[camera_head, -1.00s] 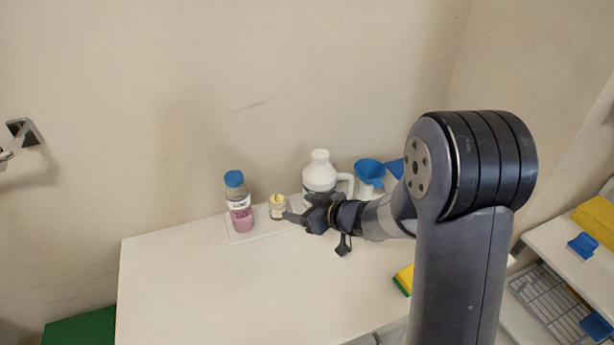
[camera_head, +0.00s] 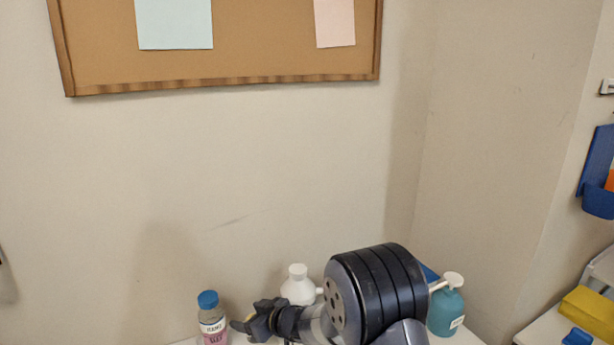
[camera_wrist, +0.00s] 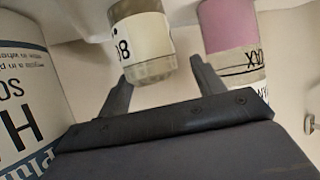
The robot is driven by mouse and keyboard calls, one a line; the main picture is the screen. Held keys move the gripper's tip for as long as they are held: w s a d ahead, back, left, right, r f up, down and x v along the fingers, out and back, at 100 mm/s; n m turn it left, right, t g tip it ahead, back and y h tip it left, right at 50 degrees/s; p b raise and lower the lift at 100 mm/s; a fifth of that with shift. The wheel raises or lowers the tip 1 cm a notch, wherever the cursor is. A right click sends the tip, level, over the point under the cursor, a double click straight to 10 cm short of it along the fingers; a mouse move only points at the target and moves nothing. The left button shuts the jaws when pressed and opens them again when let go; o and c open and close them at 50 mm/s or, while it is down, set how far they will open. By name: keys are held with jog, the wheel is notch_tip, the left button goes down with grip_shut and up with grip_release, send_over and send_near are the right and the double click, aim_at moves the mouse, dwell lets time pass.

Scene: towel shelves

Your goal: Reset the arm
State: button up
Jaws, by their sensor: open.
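My gripper (camera_head: 243,324) is low in the head view, in front of the back wall, just right of a blue-capped bottle (camera_head: 212,327). In the wrist view my gripper (camera_wrist: 162,78) has its two fingers spread apart. A small glass jar with a pale label (camera_wrist: 142,42) shows beyond and between the fingers, not visibly gripped. A pink-and-clear bottle (camera_wrist: 228,28) is beyond the right finger. Nothing is seen held. In the head view the jar is hidden or out of frame.
A white jug (camera_head: 298,289) stands behind my arm, and a teal pump bottle (camera_head: 446,312) is right of it. A large labelled white container (camera_wrist: 22,95) is close on the wrist view's left. A cork board (camera_head: 250,60) hangs above; the wall below it is bare.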

jog(key=shift+r, duration=0.3)
